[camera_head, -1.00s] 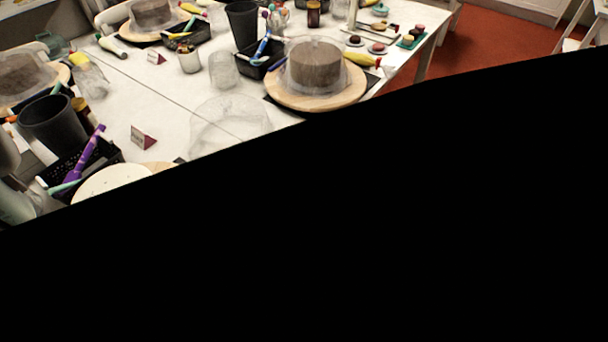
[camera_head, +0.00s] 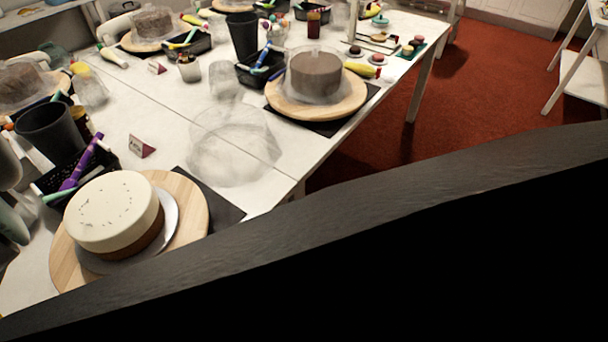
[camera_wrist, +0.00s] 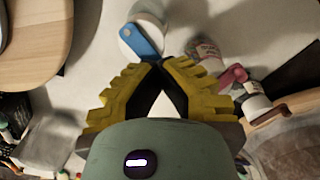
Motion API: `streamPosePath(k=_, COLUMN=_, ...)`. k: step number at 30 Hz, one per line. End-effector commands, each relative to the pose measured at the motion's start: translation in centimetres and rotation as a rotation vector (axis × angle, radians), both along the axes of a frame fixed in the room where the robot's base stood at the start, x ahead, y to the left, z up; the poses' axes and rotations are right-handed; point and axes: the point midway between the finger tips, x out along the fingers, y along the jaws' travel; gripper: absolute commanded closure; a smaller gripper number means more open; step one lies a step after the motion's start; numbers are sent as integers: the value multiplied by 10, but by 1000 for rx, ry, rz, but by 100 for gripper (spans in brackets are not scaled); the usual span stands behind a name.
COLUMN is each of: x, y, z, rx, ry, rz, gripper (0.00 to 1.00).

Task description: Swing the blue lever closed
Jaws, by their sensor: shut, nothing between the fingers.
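In the wrist view a blue lever (camera_wrist: 143,43) lies across a round white object (camera_wrist: 135,27), just beyond my fingertips. My gripper (camera_wrist: 159,72) has yellow ribbed fingers with dark inner faces. Its tips meet close to the lower end of the lever, and nothing is held between them. I cannot tell whether the tips touch the lever. My gripper does not show in the head view, and I cannot pick out the lever there.
In the wrist view a wooden disc (camera_wrist: 35,45) is at upper left and bottles (camera_wrist: 205,55) are at right. In the head view a cake (camera_head: 110,212) on a wooden turntable (camera_head: 195,205) stands at front left. A dark band (camera_head: 400,190) hides the lower part.

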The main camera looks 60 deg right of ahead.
Motion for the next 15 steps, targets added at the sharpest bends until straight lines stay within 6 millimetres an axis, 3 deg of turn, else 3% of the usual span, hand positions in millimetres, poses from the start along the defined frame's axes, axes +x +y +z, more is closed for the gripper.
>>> streamPosePath(k=12, x=-1, y=0, z=-1, rx=0, ry=2, rz=-7, gripper=100)
streamPosePath(k=15, x=-1, y=0, z=-1, rx=0, ry=1, rz=-6, gripper=91)
